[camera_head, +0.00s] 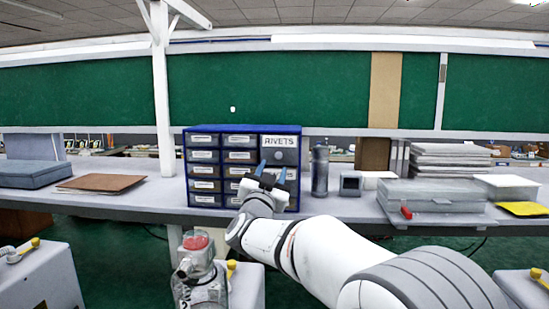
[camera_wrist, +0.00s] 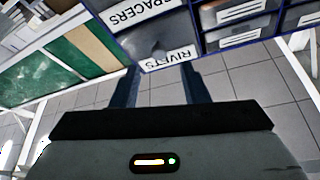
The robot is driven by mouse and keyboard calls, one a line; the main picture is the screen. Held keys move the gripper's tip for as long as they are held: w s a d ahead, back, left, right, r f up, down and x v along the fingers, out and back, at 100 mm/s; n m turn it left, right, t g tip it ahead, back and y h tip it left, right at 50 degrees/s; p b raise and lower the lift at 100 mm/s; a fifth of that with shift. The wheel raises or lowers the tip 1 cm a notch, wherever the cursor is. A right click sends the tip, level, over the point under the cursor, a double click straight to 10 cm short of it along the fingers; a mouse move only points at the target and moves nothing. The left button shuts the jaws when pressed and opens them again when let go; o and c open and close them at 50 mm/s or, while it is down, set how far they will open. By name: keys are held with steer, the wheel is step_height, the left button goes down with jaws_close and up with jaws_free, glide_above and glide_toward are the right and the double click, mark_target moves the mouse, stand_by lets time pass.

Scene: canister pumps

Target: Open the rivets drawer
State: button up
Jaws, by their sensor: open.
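In the wrist view my gripper (camera_wrist: 160,72) points at the drawer front. I cannot tell whether the fingers touch it.
A spacers drawer (camera_wrist: 138,14) adjoins the rivets drawer. Several small labelled drawers (camera_head: 205,155) fill the left columns. A grey bottle (camera_head: 320,170) and a small dark box (camera_head: 350,184) stand right of the cabinet on the bench (camera_head: 150,200). A glass canister (camera_head: 197,270) stands in front.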

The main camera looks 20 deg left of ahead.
mark_target(278, 157)
steer(key=p+x, duration=0.2)
steer(key=x, duration=0.4)
steer(key=shift+s, duration=0.1)
steer(key=shift+c, duration=0.4)
jaws_close()
